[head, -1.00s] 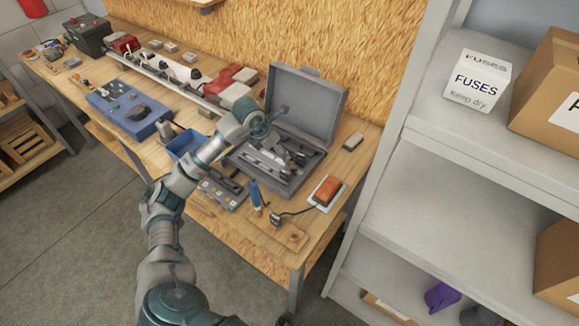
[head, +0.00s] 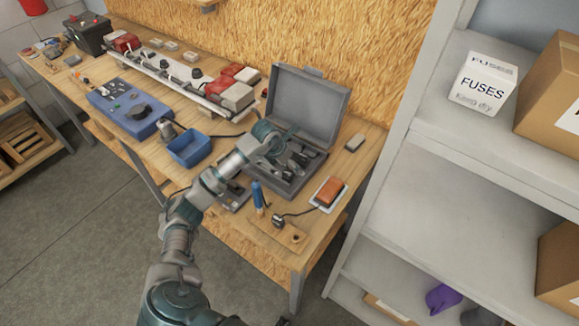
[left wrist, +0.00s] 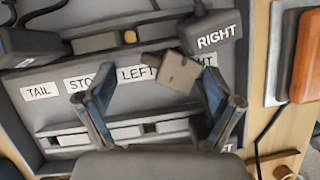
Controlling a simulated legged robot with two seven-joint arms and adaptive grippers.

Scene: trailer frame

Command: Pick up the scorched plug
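My left gripper (head: 288,158) is over the open grey case (head: 316,165) on the bench. In the left wrist view the left gripper (left wrist: 158,98) is open, its fingers apart. A small grey-brown block with a tab (left wrist: 172,72) lies between and beyond the fingers, partly covering the labels; it may be the scorched plug, but scorch marks are not clear. A dark connector labelled RIGHT (left wrist: 212,30) lies just beyond it. Labels TAIL, STOP and LEFT show on the case. A dark corded plug (head: 278,220) sits on a wooden block. My right gripper is out of view.
An orange lamp (head: 330,192) lies right of the case, a blue-handled tool (head: 258,196) in front. A blue bin (head: 191,148) and blue tester (head: 130,108) stand left. The case lid (head: 308,104) stands up behind.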

